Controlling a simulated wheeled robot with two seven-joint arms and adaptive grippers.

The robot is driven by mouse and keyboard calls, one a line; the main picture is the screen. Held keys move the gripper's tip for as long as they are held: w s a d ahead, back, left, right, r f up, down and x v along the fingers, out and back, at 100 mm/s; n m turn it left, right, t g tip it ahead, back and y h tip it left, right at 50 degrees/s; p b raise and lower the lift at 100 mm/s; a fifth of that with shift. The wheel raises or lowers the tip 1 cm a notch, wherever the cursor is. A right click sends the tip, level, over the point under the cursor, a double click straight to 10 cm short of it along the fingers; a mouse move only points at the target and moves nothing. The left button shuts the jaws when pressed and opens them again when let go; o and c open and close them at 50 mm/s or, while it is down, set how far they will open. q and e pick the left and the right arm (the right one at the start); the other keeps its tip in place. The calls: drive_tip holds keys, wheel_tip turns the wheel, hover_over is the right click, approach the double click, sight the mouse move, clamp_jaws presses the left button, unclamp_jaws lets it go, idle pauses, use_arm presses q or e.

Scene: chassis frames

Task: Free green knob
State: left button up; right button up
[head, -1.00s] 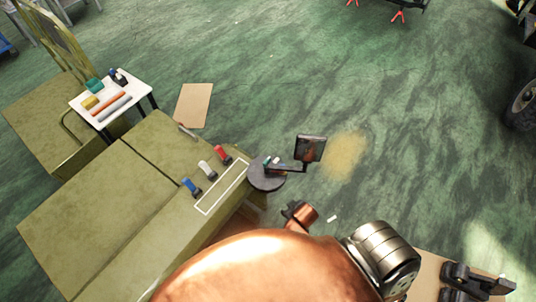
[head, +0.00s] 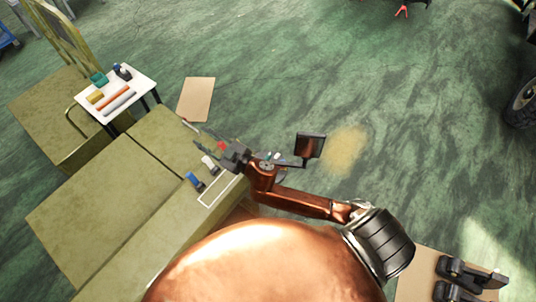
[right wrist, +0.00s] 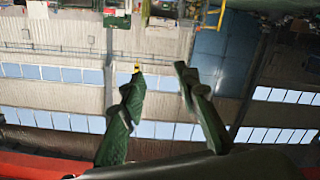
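No green knob shows clearly on the olive bench (head: 85,215). Its front edge carries a blue-topped piece (head: 194,181), a white one (head: 209,163) and a red one (head: 222,146) partly hidden by my right gripper. A teal-green item (head: 99,79) sits on a small white table (head: 143,83); I cannot tell whether it is a knob. My right gripper (head: 203,138) is over the bench by the red and white pieces. In the right wrist view its fingers (right wrist: 158,88) are apart with nothing between them. My left gripper is not in view.
The white table also holds an orange rod (head: 114,98), a grey rod (head: 121,103), a yellow block (head: 95,97) and a dark item (head: 123,71). A dark panel (head: 310,146) on a stand is right of my right gripper. Green floor (head: 420,120) is open further right.

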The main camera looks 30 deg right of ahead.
drive_tip(key=s+a+r+n+g+y, duration=0.2)
drive_tip(key=a+n+g+y, duration=0.15)
drive_tip(key=a, duration=0.25)
drive_tip(key=s+a+r+n+g+y, duration=0.1)
drive_tip(key=s+a+n+g+y, duration=0.1)
drive_tip(key=a+n+y, duration=0.3)
drive_tip(key=n+g+h+p, duration=0.1)
drive_tip(key=n+g+h, duration=0.4)
drive_tip(key=g+h, duration=0.8)
hover_over(268, 156)
wheel_tip(268, 156, down, 15)
drive_tip(key=t+h, duration=0.2)
drive_tip(key=shift+a+f+t+h, duration=0.1)
drive_tip(key=shift+f+t+h, duration=0.05)
drive_tip(key=shift+t+h, duration=0.15)
drive_tip(key=shift+w+d+f, duration=0.1)
drive_tip(key=shift+d+f, duration=0.15)
wheel_tip(268, 156, down, 7)
drive_tip(key=shift+f+p, duration=0.1)
drive_tip(key=shift+p, duration=0.5)
drive_tip(key=shift+a, duration=0.1)
drive_tip(key=shift+c, duration=0.7)
